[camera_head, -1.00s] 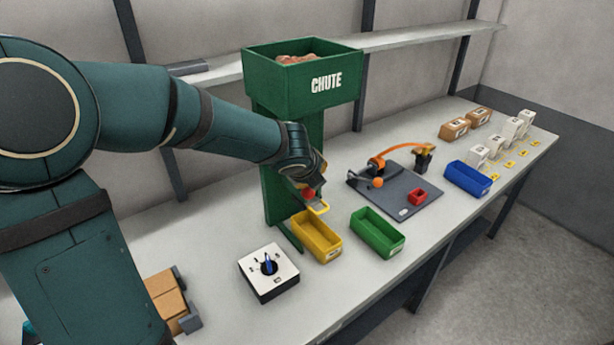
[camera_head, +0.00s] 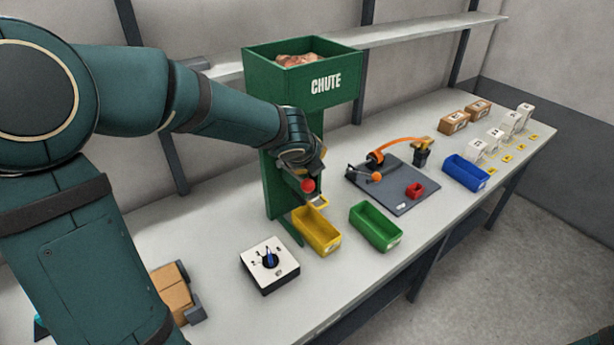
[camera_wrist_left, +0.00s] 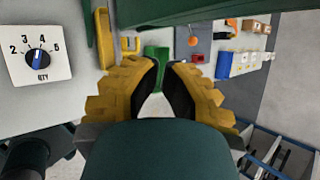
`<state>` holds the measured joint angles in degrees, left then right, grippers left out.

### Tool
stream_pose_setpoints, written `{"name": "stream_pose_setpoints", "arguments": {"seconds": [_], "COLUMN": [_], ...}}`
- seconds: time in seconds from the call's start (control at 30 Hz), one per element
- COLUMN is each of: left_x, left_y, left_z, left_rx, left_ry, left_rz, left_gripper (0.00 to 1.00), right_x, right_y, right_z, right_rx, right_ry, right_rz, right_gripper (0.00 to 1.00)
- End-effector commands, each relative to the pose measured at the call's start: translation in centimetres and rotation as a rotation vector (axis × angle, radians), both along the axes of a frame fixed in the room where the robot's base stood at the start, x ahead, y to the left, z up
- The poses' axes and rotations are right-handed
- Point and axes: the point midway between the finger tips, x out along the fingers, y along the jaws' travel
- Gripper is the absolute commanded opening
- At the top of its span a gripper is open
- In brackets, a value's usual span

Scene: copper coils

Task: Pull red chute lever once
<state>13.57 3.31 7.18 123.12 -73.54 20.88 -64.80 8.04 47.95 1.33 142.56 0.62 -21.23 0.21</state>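The green chute (camera_head: 303,75), labelled CHUTE, stands on the table with copper-coloured items in its top hopper. The chute lever's red knob (camera_head: 307,185) shows low at the front of its column, right beside my left gripper (camera_head: 314,173). My right gripper is out of view.
A yellow bin (camera_head: 317,231) and a green bin (camera_head: 376,227) stand in front of the chute. A QTY dial box (camera_head: 269,265) is at their left. A dark board (camera_head: 395,186) with an orange-armed device, a blue bin (camera_head: 466,172) and several boxes lie to the right.

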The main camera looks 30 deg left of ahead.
Motion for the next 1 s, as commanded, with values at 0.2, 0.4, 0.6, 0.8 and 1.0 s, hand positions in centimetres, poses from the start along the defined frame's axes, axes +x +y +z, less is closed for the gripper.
{"name": "stream_pose_setpoints", "arguments": {"seconds": [0.2, 0.4, 0.6, 0.8, 1.0], "left_x": [0.1, 0.2, 0.2, 0.2, 0.2], "left_y": [0.2, 0.4, 0.4, 0.4, 0.4], "left_z": [2.5, 4.1, 4.2, 4.1, 4.2], "left_rx": [-0.001, -0.001, -0.001, -0.001, -0.001], "left_ry": [0.0, 0.0, 0.0, 0.0, 0.0], "left_rz": [0.001, 0.001, 0.001, 0.001, 0.001], "left_gripper": [0.0, 0.0, 0.0, 0.0, 0.0], "right_x": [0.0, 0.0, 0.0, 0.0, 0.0], "right_y": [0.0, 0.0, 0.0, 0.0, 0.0], "right_z": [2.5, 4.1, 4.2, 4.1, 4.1], "right_rx": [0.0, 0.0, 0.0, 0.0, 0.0], "right_ry": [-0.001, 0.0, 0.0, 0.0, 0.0], "right_rz": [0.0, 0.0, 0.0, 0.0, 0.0], "right_gripper": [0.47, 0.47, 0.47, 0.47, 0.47]}}
